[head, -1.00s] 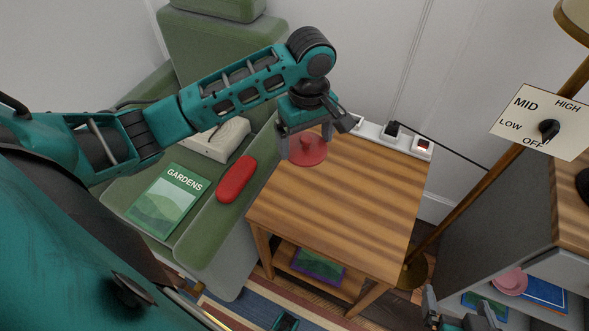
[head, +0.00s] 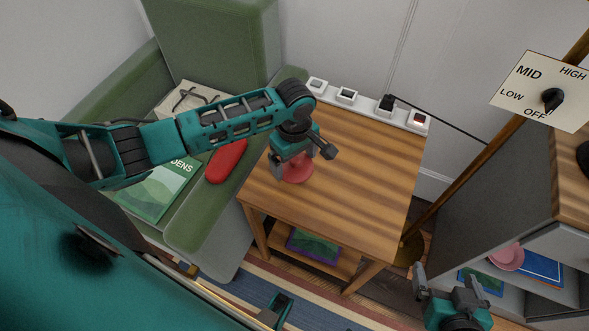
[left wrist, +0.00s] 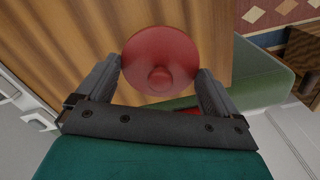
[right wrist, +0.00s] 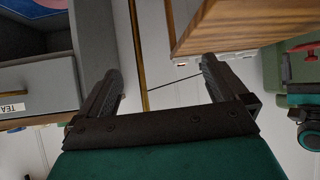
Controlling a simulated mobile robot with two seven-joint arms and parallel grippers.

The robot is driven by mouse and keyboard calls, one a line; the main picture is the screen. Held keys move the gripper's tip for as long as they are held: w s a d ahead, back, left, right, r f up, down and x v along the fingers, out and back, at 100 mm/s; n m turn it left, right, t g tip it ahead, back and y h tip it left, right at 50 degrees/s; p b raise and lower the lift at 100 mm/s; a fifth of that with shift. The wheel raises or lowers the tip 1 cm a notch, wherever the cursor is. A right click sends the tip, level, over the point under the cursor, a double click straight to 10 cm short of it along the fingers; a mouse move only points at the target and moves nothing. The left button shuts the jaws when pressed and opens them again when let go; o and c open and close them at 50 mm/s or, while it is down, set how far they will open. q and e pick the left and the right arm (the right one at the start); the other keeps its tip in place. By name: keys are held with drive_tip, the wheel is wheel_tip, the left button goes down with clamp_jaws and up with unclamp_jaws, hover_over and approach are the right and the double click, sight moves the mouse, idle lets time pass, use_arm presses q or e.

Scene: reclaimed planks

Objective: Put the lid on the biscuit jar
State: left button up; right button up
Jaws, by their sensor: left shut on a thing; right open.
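A round red lid (head: 299,172) with a small knob is in my left gripper (head: 292,165), over the left part of the wooden side table (head: 340,180). In the left wrist view the lid (left wrist: 160,50) sits between the two fingers, its knob towards the camera. How far it is above the table is hard to tell. My right gripper (head: 447,280) is open and empty, low in front of the grey cabinet; its spread fingers show in the right wrist view (right wrist: 165,85). I cannot make out a biscuit jar for certain. A pink round vessel (head: 506,257) stands on the cabinet shelf.
A white power strip (head: 365,102) runs along the table's back edge. A green armchair (head: 205,45) at left holds a gardens book (head: 150,195) and a red oblong case (head: 227,160). A lamp pole (head: 455,185) and grey cabinet (head: 490,170) stand right. The table's right half is clear.

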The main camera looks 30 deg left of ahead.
sight(294, 167)
use_arm(q)
wheel_tip(294, 167, down, 4)
drive_tip(key=shift+f+b, duration=0.1)
drive_tip(key=shift+b, duration=0.6)
drive_tip(key=o, duration=0.7)
drive_tip(key=shift+f, duration=0.2)
use_arm(e)
drive_tip(key=shift+w+a, duration=0.4)
use_arm(q)
drive_tip(key=shift+r, duration=0.15)
